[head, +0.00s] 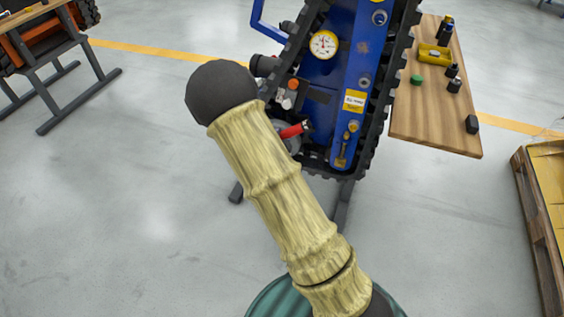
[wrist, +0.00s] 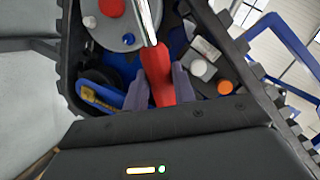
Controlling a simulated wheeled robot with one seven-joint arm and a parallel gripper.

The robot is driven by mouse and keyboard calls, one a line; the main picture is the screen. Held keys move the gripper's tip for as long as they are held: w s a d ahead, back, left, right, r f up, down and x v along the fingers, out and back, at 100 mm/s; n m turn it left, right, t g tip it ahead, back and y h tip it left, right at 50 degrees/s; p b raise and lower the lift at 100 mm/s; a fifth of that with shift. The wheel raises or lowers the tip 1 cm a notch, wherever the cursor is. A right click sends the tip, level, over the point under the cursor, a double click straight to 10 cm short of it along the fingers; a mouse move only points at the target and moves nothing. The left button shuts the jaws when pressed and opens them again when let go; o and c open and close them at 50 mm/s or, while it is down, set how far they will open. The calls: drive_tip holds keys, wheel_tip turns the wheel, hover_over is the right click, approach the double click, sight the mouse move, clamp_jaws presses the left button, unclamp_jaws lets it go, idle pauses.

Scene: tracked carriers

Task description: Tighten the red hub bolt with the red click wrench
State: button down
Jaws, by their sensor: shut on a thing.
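My gripper (wrist: 159,78) is shut on the red handle of the click wrench (wrist: 157,65) in the wrist view. The wrench's silver shaft runs up from the handle across the right side of a round grey hub (wrist: 105,35) and out of the top of the picture. The hub carries a red bolt or cap (wrist: 112,7), a white one and a blue one. The wrench's head is out of view, so I cannot tell if it sits on a bolt. In the head view the red handle (head: 292,131) shows beside my arm, which hides most of the hub and my gripper.
The blue tracked carrier (head: 345,60) stands tilted up, with a black track (head: 385,90) around it and a gauge (head: 323,44). A wooden bench (head: 430,120) with small parts is at the right. A pallet (head: 535,200) stands at the right edge.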

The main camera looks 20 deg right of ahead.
drive_tip(key=f+h+b, duration=0.1)
drive_tip(key=b, duration=0.2)
drive_tip(key=s+m+t+h+b, duration=0.1)
drive_tip(key=b, duration=0.3)
drive_tip(key=f+m+h+b, duration=0.1)
drive_tip(key=h+b, duration=0.1)
drive_tip(key=b, duration=0.2)
drive_tip(key=shift+s+d+f, duration=0.1)
drive_tip(key=shift+s+f, duration=0.2)
drive_tip(key=shift+s, duration=0.05)
drive_tip(key=shift+t, duration=0.3)
